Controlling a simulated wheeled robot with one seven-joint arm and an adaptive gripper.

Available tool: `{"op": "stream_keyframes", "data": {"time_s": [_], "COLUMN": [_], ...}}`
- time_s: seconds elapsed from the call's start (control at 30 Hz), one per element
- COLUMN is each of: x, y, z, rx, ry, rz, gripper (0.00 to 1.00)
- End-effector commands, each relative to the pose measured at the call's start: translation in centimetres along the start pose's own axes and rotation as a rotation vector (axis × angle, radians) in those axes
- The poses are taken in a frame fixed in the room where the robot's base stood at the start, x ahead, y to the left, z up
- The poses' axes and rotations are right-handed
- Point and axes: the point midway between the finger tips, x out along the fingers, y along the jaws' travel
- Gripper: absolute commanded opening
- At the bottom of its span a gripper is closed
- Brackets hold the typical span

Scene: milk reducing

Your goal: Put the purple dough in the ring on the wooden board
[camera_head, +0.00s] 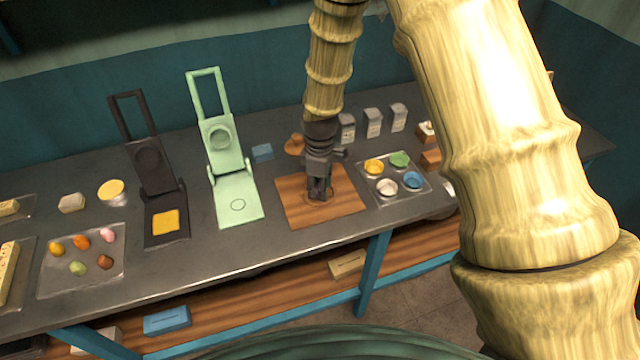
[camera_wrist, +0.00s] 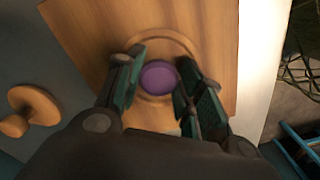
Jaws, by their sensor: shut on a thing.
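The purple dough (camera_wrist: 158,77) is a round, smooth piece between my fingers in the wrist view. My gripper (camera_wrist: 160,60) is shut on it, with one finger on each side. The ring (camera_wrist: 165,33) shows as a round outline on the wooden board (camera_wrist: 90,35), around the dough and fingertips as seen from above. In the head view my gripper (camera_head: 319,196) points down, low over the middle of the wooden board (camera_head: 292,208) and hides the dough. Whether the dough touches the board cannot be told.
A small wooden knobbed piece (camera_head: 294,146) lies behind the board. A mint-green hinged press (camera_head: 238,200) stands open on the left, beside a black one (camera_head: 150,180). The table's front edge is near the board.

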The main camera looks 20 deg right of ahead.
Motion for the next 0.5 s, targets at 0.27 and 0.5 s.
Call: {"op": "stream_keyframes", "data": {"time_s": [0.27, 0.5], "x": [0.37, 0.34], "y": [-0.01, -0.02], "z": [0.01, 0.03], "rx": [-0.001, 0.0], "ry": [-0.001, -0.001], "rz": [0.0, 0.0], "gripper": [0.18, 0.59]}}
